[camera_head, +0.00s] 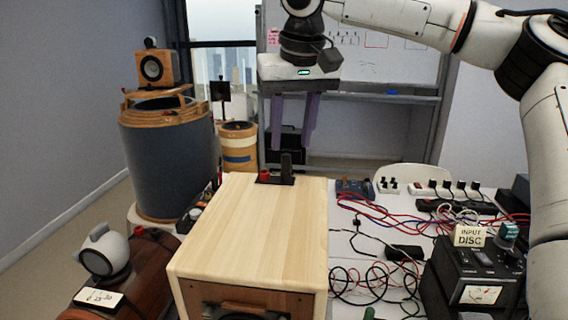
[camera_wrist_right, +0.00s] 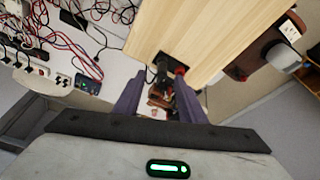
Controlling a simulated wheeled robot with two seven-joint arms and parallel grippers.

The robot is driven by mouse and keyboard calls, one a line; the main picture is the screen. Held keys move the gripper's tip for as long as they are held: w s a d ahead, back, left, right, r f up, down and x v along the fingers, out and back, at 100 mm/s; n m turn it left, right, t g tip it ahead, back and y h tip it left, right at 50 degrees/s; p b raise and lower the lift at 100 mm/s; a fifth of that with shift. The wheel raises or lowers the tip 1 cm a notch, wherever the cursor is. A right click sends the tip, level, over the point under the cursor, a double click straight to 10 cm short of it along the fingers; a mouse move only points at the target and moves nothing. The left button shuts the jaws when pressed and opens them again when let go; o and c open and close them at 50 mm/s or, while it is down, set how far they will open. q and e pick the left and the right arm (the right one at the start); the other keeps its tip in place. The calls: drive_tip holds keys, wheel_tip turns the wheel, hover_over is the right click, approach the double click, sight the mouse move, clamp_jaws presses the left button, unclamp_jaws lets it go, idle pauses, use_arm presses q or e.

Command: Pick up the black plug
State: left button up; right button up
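The black plug (camera_head: 286,166) stands upright at the back edge of the light wooden speaker box (camera_head: 245,225), beside a small red plug (camera_head: 264,176). My right gripper (camera_head: 293,146) is above the back of the box, fingers pointing down, open and empty. Its fingertips appear just above the black plug. In the right wrist view, the black plug (camera_wrist_right: 162,73) shows between the two spread purple fingers, with the red plug (camera_wrist_right: 180,71) close to its right. I cannot tell whether either finger touches the plug. My left gripper is not in view.
A white table (camera_head: 345,245) right of the box holds tangled red and black cables, a power strip (camera_head: 440,190) and a meter labelled INPUT DISC (camera_head: 480,275). A large dark cylinder (camera_head: 170,165) stands at left. A white ball-shaped speaker (camera_head: 104,250) sits front left.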

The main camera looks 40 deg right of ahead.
sight(286, 154)
drive_tip(key=x, duration=0.5)
drive_tip(key=shift+w+f, duration=0.1)
drive_tip(key=shift+w, duration=0.3)
drive_tip(key=shift+w+d+f, duration=0.1)
drive_tip(key=shift+f, duration=0.1)
drive_tip(key=shift+c, duration=0.9)
clamp_jaws()
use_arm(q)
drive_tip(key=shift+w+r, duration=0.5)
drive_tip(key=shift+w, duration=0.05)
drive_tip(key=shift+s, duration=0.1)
